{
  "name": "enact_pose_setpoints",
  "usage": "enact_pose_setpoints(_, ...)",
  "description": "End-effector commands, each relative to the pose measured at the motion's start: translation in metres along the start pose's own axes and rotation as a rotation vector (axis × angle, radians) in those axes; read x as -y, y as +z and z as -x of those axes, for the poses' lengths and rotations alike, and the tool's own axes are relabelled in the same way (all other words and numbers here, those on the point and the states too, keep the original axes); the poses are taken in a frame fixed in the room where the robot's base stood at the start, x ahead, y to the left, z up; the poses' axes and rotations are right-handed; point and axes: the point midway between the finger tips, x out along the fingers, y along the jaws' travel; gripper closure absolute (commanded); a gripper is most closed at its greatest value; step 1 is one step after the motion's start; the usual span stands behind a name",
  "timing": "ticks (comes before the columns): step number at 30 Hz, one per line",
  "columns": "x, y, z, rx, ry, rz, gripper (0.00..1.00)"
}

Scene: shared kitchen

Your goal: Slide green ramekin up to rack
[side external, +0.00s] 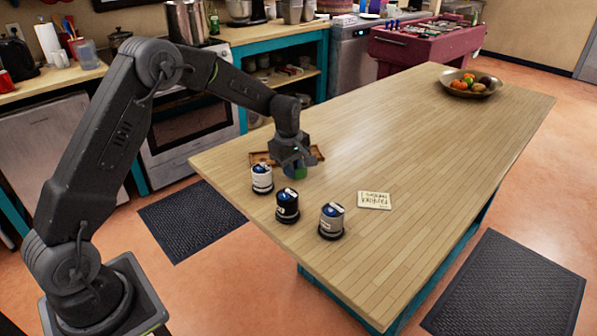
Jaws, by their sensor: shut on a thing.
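My gripper (293,164) points down at the near left part of the wooden table. It is shut on the green ramekin (300,173), which shows as a small green and blue patch under the fingers. Most of the ramekin is hidden by my gripper. A low brown wooden rack (262,158) lies just behind my gripper and shows on both sides of it. I cannot tell whether the ramekin touches the rack.
Three lidded jars stand near: a white one (262,180), a black one (287,207) and a grey one (331,221). A note card (374,200) lies to the right. A fruit bowl (472,84) stands far off. The table's middle (400,130) is clear.

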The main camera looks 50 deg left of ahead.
Motion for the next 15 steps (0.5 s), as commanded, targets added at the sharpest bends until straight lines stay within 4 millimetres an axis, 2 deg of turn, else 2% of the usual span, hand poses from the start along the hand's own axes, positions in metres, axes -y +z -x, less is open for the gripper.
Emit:
enact_pose_setpoints(13,0.0005,-0.006,0.0,0.0,0.0,0.0,1.0)
enact_pose_setpoints(14,0.0005,-0.006,0.0,0.0,0.0,0.0,0.86)
enact_pose_setpoints(15,0.0005,-0.006,0.0,0.0,0.0,0.0,0.82)
